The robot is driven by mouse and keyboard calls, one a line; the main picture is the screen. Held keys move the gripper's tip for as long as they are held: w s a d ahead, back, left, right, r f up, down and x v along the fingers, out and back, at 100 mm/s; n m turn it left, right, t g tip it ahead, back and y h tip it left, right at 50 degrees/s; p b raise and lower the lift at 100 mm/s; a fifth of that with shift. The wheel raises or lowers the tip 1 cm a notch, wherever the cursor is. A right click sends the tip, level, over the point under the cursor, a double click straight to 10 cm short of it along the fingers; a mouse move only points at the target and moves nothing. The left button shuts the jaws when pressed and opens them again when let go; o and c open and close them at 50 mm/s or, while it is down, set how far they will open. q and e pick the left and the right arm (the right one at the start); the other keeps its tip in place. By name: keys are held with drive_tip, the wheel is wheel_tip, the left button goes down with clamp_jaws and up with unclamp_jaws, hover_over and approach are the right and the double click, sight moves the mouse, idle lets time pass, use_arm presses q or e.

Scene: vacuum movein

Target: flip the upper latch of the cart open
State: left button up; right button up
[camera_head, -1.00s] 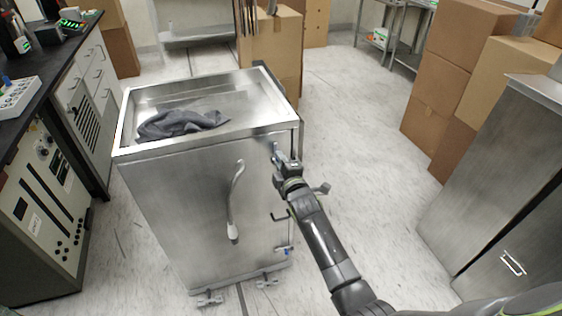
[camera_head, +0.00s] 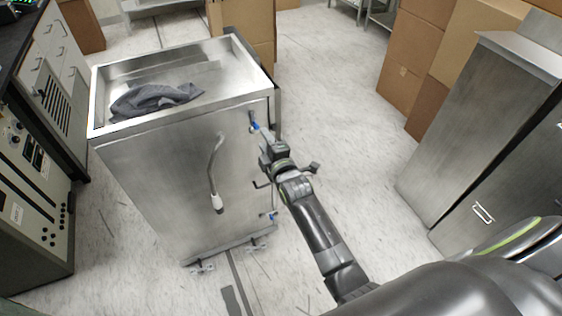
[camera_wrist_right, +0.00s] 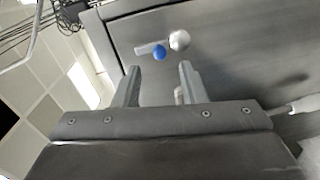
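The cart (camera_head: 165,190) is a steel box on casters with an open top tray. Its upper latch (camera_head: 254,125), with a blue end, is high on the front face near the right edge. In the right wrist view the latch shows as a blue knob (camera_wrist_right: 159,53) beside a silver ball and short bar. A lower blue latch (camera_head: 270,215) is near the bottom right. My right gripper (camera_wrist_right: 158,75) is open and empty, with the blue knob ahead between its fingers, apart from them. In the head view the right gripper (camera_head: 264,142) is just below the upper latch. My left gripper is out of view.
A dark grey cloth (camera_head: 155,100) lies in the cart's tray. A curved handle (camera_head: 214,175) sticks out of the front face. Cardboard boxes (camera_head: 410,60) and a steel cabinet (camera_head: 460,130) stand at right. A counter with equipment (camera_head: 35,180) is at left. Floor right of the cart is clear.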

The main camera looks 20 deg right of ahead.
drive_tip(key=s+b, duration=0.2)
drive_tip(key=s, duration=0.9)
drive_tip(key=shift+s+d+r, duration=0.15)
drive_tip(key=shift+s+r, duration=0.2)
drive_tip(key=shift+r, duration=0.1)
drive_tip(key=s+d+f+m+g+p, duration=0.1)
drive_tip(key=s+f+m+g, duration=0.25)
drive_tip(key=f, duration=0.55)
drive_tip(key=s+d+f+m+g+p, duration=0.15)
drive_tip(key=s+f, duration=0.25)
drive_tip(key=f, duration=0.6)
drive_tip(key=s+f+m+g, duration=0.3)
drive_tip(key=s+f, duration=0.1)
drive_tip(key=f, duration=0.5)
drive_tip(key=s+d+f+m+g, duration=0.2)
drive_tip(key=s+f, duration=0.3)
drive_tip(key=s, duration=0.5)
drive_tip(key=s+d+f+m+g+h+p, duration=0.1)
drive_tip(key=s+d+f+m+g, duration=0.2)
drive_tip(key=s, duration=0.8)
drive_tip(key=s+d+f+m+g+p, duration=0.1)
drive_tip(key=s+d+f+m+g, duration=0.2)
drive_tip(key=s+f, duration=0.5)
drive_tip(key=s+m, duration=0.1)
drive_tip(key=s, duration=0.2)
drive_tip(key=shift+h, duration=0.3)
drive_tip(key=shift+d, duration=0.1)
